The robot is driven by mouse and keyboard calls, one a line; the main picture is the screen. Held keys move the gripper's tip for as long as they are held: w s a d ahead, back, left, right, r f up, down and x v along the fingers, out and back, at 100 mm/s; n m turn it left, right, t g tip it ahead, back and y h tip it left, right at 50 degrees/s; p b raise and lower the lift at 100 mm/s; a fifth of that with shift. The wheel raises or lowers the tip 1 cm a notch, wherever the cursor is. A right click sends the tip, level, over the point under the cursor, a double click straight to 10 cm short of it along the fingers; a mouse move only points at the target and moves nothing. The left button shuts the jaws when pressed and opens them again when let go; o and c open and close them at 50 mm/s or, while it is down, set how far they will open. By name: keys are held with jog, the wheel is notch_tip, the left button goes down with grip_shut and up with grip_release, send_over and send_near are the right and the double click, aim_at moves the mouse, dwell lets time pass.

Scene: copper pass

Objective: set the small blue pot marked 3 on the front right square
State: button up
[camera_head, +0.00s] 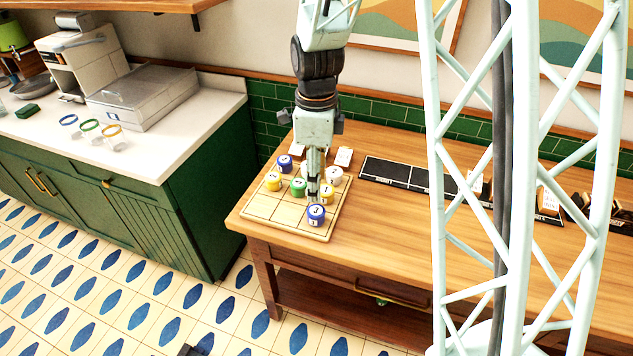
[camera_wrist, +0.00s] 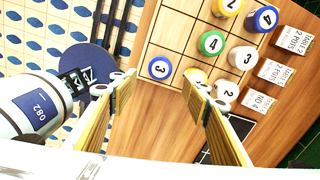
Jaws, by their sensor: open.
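The small blue pot marked 3 (camera_head: 316,215) stands upright on the front right square of the wooden grid board (camera_head: 262,208). In the wrist view the blue pot (camera_wrist: 160,68) shows its 3 on a corner square, with bare wood around it. My gripper (camera_head: 315,198) points down just above the pot and hides a little of the board behind it. In the wrist view my gripper (camera_wrist: 160,80) is open, with one finger to each side of the pot and a visible gap to both. Whether the fingertips reach down beside the pot I cannot tell.
Several other pots share the board, among them a green pot (camera_head: 298,187) and a yellow pot (camera_head: 326,195) close behind the blue one. Cards (camera_wrist: 292,42) stand past the board's far edge. A black tray (camera_head: 405,175) lies to the right. The board's front left squares are bare.

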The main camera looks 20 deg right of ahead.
jog(key=s+r+n+t, duration=0.1)
jog(key=s+r+n, duration=0.55)
jog(key=r, duration=0.35)
jog(key=s+r+n+t, duration=0.1)
jog(key=s+r+n, duration=0.5)
jog(key=r, duration=0.4)
jog(key=s+r+n+t, duration=0.1)
jog(key=s+r+n, duration=0.3)
jog(key=s, duration=0.6)
jog(key=s+r+n+t, duration=0.1)
jog(key=s+r+n, duration=0.3)
jog(key=s+n, duration=0.3)
jog(key=shift+s, duration=1.45)
jog(key=shift+f+b, duration=2.3)
jog(key=shift+b, duration=0.05)
